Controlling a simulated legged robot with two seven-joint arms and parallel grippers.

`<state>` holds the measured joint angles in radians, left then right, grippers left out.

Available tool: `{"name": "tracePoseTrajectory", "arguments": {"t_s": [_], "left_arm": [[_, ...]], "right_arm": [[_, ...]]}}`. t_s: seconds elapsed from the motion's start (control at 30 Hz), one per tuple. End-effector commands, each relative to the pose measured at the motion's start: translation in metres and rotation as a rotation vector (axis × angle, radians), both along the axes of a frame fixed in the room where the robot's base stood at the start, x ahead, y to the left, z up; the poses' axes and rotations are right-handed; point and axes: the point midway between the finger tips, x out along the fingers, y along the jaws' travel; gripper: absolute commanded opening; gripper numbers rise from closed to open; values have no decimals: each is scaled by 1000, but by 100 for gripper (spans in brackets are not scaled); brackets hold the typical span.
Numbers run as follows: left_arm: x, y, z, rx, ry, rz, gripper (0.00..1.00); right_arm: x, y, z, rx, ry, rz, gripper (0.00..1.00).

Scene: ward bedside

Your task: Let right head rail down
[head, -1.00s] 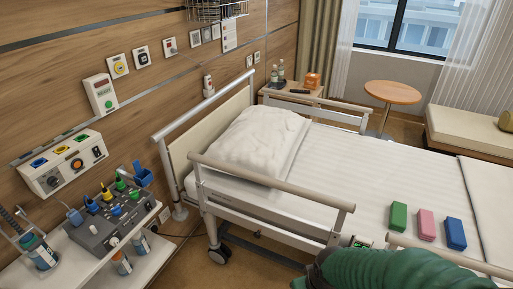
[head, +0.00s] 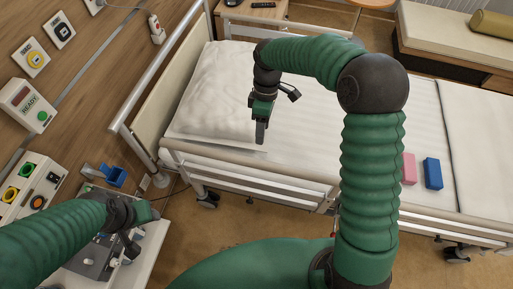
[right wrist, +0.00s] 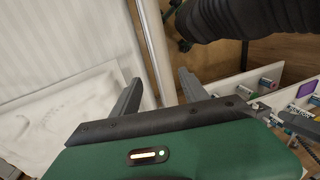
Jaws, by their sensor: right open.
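The right head rail (head: 290,171), a pale beige top bar on a metal frame, runs along the bed's near side by the pillow and stands raised. My right gripper (head: 262,139) reaches over the bed and points down at the rail's top bar. In the right wrist view its fingers (right wrist: 159,77) are apart, with the rail (right wrist: 152,45) running between them in the picture; I cannot tell whether they touch it. My left gripper (head: 144,214) is over the bedside equipment at lower left; its jaws are unclear. The rail's lower right end is partly hidden by my right arm.
A white pillow (head: 215,95) lies at the head end. A pink block (head: 408,168) and a blue block (head: 432,173) lie on the mattress. A wall panel (head: 28,103) reads READY. Floor beside the bed is clear.

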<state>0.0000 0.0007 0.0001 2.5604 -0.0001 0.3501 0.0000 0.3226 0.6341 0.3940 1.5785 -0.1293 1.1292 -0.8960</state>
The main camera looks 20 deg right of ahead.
Motion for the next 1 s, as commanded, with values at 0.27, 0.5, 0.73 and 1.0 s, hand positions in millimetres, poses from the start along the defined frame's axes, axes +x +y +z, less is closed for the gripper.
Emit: {"name": "tracePoseTrajectory", "arguments": {"t_s": [0.27,0.5,0.73,1.0], "left_arm": [[0,0,14,0,-1,0,51],[1,0,25,0,-1,0,51],[1,0,28,0,-1,0,51],[1,0,27,0,-1,0,51]], "right_arm": [[-7,9,-71,1,11,0,52],[-17,15,-126,0,8,0,52],[-21,17,-148,0,3,-3,52],[-20,17,-150,0,4,-3,46]]}}
